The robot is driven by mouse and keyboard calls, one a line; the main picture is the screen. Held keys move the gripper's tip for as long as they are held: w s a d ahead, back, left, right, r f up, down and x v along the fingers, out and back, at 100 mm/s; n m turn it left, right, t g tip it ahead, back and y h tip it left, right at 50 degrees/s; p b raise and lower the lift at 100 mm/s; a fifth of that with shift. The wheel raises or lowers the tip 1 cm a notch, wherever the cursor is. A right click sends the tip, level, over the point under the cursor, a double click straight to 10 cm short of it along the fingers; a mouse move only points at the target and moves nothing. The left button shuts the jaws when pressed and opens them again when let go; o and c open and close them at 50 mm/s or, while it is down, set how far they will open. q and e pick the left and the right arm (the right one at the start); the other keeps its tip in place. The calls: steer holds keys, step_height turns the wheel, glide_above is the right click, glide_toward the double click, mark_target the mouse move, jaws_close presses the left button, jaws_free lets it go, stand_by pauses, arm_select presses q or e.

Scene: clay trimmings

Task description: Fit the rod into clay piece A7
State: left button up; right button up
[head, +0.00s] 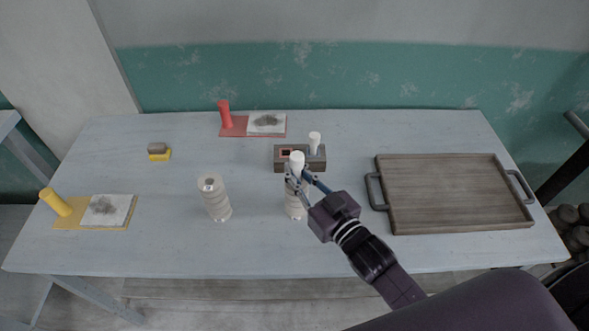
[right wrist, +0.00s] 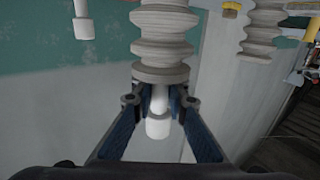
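A white rod (head: 297,159) with a thicker head stands upright above a ribbed pale clay piece (head: 296,209). My right gripper (head: 294,181) is shut on the rod's shaft, just over the clay piece. In the right wrist view the rod (right wrist: 159,127) is between the finger pads and its far end meets the clay piece (right wrist: 163,48); how deep it sits is hidden. A second ribbed clay piece (head: 217,203) stands to the left, with a small mark on its top. I cannot read which piece is A7. My left gripper is out of view.
A second white rod (head: 315,140) stands in a brown holder block (head: 287,163) just behind. A wooden tray (head: 455,222) lies right. The table front is clear.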

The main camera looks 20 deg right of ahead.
steer(key=o, duration=0.5)
steer(key=shift+r, duration=0.25)
steer(key=shift+s+d+f, duration=0.1)
steer(key=shift+s+f, duration=0.1)
steer(key=shift+s, duration=0.1)
steer(key=b+v, duration=0.2)
steer(key=v, duration=0.9)
steer(key=shift+s+r, duration=0.15)
steer(key=shift+r, duration=0.1)
steer(key=shift+s+f, duration=0.1)
